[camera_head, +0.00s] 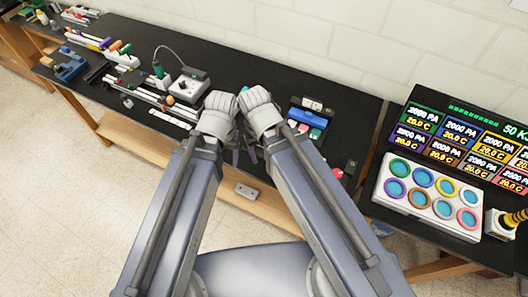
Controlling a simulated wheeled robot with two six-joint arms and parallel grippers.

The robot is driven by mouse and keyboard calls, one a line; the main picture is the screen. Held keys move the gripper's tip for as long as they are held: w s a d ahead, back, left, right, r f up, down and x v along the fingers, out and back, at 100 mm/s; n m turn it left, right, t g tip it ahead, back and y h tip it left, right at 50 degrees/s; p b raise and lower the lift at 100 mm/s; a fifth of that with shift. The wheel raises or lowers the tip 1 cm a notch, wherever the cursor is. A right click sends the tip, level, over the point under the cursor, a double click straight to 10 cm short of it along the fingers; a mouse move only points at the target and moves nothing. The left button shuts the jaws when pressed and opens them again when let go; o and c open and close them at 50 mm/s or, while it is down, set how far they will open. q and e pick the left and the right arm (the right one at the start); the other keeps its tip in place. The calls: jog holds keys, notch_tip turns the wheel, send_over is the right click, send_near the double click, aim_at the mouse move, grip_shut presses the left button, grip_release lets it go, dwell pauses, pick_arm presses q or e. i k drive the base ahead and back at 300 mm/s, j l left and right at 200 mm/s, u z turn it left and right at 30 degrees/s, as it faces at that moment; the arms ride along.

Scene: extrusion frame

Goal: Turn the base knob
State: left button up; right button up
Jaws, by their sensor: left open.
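A grey soldering station base (188,86) sits on the black bench top, with a small dark knob (184,87) on its face. A green-handled iron (158,70) stands at its left, with a cable looping over to the base. My left gripper (235,156) is open, just right of and nearer than the base, apart from the knob. Its fingers are small and partly hidden by its wrist. My right wrist (260,110) is close beside the left one. The right fingers are mostly hidden, so their state is unclear.
Pens and strips (165,103) lie left of my arms. A blue tray (307,122) and a red button (338,173) are to the right. A white panel of coloured round buttons (428,197) and a display board (460,140) stand on the right table. A wall closes the back.

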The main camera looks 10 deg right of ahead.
aim_at(338, 173)
jog(key=k+l, duration=0.25)
jog(key=k, duration=0.25)
jog(key=k+l+z, duration=0.1)
jog(key=k+l, duration=0.2)
jog(key=k, duration=0.2)
jog(key=k+l, duration=0.3)
jog(key=k, duration=0.2)
